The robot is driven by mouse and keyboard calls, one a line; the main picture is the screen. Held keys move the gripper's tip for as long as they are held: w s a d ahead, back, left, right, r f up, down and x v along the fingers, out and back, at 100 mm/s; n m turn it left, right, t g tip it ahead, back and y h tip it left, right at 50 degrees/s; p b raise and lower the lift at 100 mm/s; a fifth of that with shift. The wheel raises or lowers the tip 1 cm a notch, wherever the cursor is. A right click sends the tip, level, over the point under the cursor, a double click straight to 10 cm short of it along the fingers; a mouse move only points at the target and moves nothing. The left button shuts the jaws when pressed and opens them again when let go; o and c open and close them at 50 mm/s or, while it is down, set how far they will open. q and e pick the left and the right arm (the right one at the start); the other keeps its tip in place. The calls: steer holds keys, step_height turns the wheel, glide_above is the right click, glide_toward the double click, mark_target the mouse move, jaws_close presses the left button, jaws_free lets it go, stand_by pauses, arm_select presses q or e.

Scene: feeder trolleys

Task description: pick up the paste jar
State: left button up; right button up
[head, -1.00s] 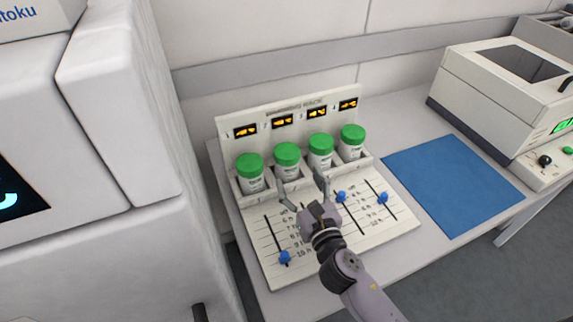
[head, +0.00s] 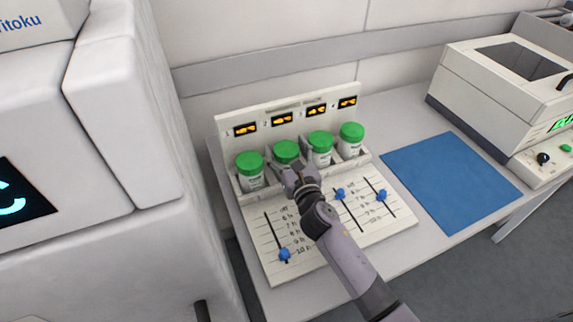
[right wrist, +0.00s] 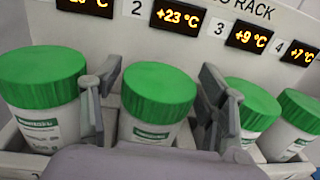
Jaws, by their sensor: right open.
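Several white paste jars with green lids stand in a row in the warming rack (head: 225,128). The second jar from the left (head: 286,151) is partly hidden by my right gripper (head: 292,168) in the head view. In the right wrist view this jar (right wrist: 158,92) stands upright between the two fingers of my right gripper (right wrist: 160,105), with a finger on each side. The gripper is open; a gap shows on the jar's right, and I cannot tell whether the left finger touches. My left gripper is not in view.
The first jar (head: 249,163) and third jar (head: 320,142) stand close beside the fingers, and the fourth (head: 350,136) is farther right. Orange displays line the rack's back; blue sliders (head: 284,255) are in front. A blue mat (head: 450,180) lies bare at right, beside a white machine (head: 480,85).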

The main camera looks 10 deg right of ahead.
steer(key=shift+c, duration=0.2)
jaws_close()
stand_by(0.6)
steer(key=shift+r, duration=0.1)
